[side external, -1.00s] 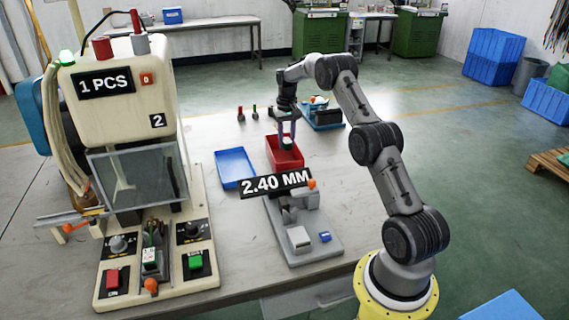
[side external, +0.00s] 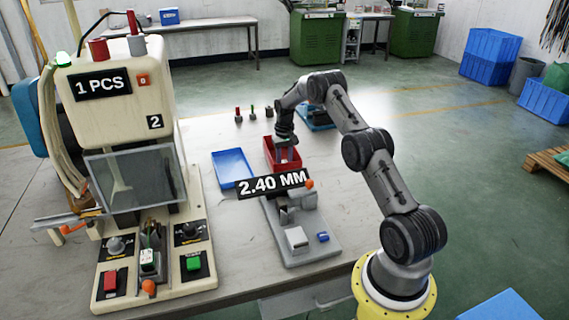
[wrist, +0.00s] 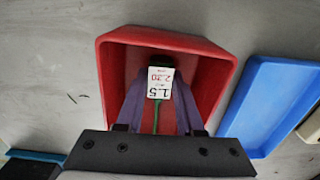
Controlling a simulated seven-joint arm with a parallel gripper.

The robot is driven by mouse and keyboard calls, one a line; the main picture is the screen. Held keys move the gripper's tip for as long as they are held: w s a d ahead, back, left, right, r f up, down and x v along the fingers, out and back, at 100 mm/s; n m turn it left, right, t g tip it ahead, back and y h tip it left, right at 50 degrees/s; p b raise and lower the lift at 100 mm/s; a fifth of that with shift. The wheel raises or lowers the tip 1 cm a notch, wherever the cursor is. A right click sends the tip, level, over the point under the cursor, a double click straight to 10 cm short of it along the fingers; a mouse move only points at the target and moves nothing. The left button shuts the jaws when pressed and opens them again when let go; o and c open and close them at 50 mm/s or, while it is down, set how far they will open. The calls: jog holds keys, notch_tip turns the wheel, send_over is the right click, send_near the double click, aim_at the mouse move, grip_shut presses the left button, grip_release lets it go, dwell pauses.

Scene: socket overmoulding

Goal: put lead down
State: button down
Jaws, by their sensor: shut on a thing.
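My gripper (wrist: 160,100) is shut on the lead (wrist: 160,82), which shows a white tag printed "1.5" and "2.30", a dark end and a green wire in the wrist view. The gripper and lead are inside the outline of the red tray (wrist: 222,70). In the side external view my gripper (side external: 285,155) reaches down into the red tray (side external: 270,152). The tray walls and the fingers hide most of the lead there. I cannot tell whether the lead touches the tray floor.
An empty blue tray (side external: 233,168) lies just left of the red tray. A gauge with a "2.40 MM" display (side external: 272,184) stands in front of it. The moulding machine (side external: 115,130) is at left. Several small upright pins (side external: 253,112) stand behind.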

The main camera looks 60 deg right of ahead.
jog(key=shift+f, duration=0.1)
jog(key=c, duration=0.5)
grip_release()
jog(key=shift+c, duration=0.2)
